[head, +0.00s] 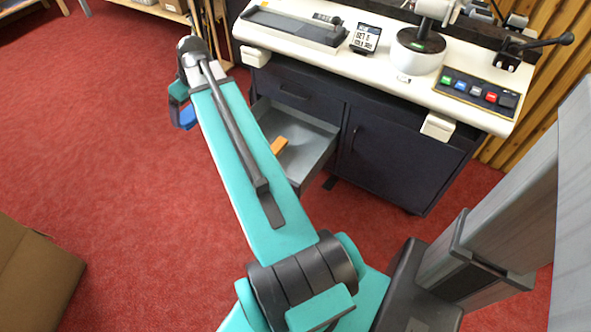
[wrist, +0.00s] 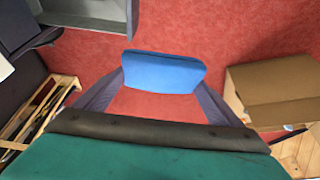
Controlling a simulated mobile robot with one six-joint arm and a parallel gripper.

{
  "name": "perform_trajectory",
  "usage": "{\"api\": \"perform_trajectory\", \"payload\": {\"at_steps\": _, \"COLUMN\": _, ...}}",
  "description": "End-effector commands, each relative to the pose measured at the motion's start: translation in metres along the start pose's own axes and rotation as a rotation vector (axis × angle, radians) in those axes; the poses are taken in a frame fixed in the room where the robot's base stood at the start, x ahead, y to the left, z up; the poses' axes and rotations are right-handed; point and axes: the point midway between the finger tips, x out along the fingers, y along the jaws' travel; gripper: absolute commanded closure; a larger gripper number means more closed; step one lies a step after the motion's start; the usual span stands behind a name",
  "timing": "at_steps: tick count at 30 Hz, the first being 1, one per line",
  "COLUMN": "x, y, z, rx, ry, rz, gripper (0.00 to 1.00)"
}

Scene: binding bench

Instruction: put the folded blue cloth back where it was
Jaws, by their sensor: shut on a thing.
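The folded blue cloth (wrist: 163,73) is held between the two fingers of my gripper (wrist: 163,78) in the wrist view. Red carpet shows below and around it. In the head view the cloth (head: 188,117) shows as a small blue patch under the end of my arm, at the upper left, left of the bench. My gripper (head: 182,107) is mostly hidden there by the wrist. An open grey drawer (head: 318,155) stands out of the dark bench, right of my gripper. An orange thing (head: 279,145) lies in it. My arm hides part of the drawer.
The bench top (head: 275,49) carries a long grey device, a small display (head: 365,38), a round-based machine (head: 418,48) and a button panel (head: 478,90). A cardboard box (head: 33,275) stands on the carpet at lower left. A wooden shelf (head: 150,9) is at the top. Carpet between is clear.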

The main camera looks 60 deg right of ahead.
Motion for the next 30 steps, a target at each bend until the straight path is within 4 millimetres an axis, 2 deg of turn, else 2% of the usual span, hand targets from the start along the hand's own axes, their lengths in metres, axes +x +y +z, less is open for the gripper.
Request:
{"api": "perform_trajectory", "payload": {"at_steps": 1, "x": 0.015, "y": 0.012, "z": 0.01, "rx": 0.004, "ry": -0.001, "rz": 0.001, "gripper": 0.32}}
{"api": "perform_trajectory", "payload": {"at_steps": 3, "x": 0.025, "y": 0.026, "z": 0.02, "rx": 0.003, "ry": -0.001, "rz": 0.001, "gripper": 0.32}}
{"api": "perform_trajectory", "payload": {"at_steps": 17, "x": 0.088, "y": 0.112, "z": 0.091, "rx": 0.004, "ry": 0.0, "rz": 0.0, "gripper": 0.32}}
{"api": "perform_trajectory", "payload": {"at_steps": 30, "x": 0.143, "y": 0.19, "z": 0.171, "rx": 0.005, "ry": 0.0, "rz": 0.001, "gripper": 0.32}}
